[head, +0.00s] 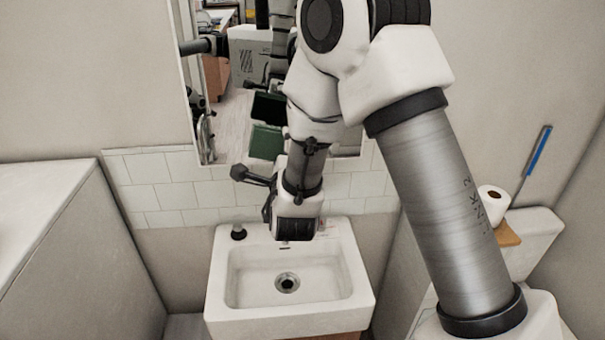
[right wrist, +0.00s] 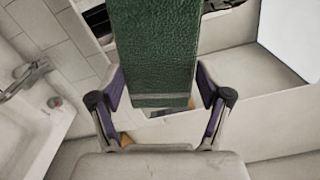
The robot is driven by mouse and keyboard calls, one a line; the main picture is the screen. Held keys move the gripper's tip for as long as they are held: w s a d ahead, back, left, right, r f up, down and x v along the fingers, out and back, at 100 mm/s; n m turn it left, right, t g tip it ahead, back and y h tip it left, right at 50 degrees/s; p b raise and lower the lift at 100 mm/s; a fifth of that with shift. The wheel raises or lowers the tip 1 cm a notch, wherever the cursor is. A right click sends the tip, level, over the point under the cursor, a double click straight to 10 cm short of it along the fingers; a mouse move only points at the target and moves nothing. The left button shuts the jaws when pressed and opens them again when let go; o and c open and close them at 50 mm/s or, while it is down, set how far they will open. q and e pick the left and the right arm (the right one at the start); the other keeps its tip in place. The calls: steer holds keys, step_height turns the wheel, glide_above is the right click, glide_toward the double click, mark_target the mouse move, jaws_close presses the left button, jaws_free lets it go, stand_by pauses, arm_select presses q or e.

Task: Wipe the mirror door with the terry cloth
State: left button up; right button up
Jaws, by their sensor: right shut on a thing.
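The mirror door (head: 231,135) hangs on the wall above the sink, and my right arm covers much of its right side. The terry cloth (head: 266,143) is a green piece in front of the mirror's lower part. A darker green patch above it looks like its reflection. My right gripper (head: 280,172) is shut on the cloth, above the back of the sink. In the right wrist view, the cloth (right wrist: 155,50) stands out from between the two purple-padded fingers (right wrist: 160,100). I cannot tell whether the cloth touches the glass. My left gripper is not in view.
A white sink (head: 338,285) is below the arm, with a dark stopper (head: 238,232) on its back left rim. A white counter (head: 45,215) stands at left. A paper roll (head: 493,203) and a blue-handled brush (head: 539,150) are at right.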

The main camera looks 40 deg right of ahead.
steer(key=shift+w+d+r+n, duration=0.15)
steer(key=shift+d, duration=0.4)
steer(key=shift+w+d+r+n, duration=0.1)
steer(key=shift+d+r+n, duration=0.05)
steer(key=shift+d, duration=0.35)
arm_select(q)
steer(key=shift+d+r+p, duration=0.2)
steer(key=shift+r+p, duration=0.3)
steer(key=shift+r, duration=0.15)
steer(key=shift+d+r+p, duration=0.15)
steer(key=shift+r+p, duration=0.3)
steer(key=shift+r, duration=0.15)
arm_select(e)
steer(key=x, duration=0.5)
steer(key=shift+w+a+f, duration=0.1)
steer(key=shift+a, duration=0.05)
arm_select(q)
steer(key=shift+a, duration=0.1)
arm_select(e)
steer(key=shift+a, duration=0.15)
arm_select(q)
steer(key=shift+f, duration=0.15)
arm_select(e)
steer(key=shift+x, duration=0.8)
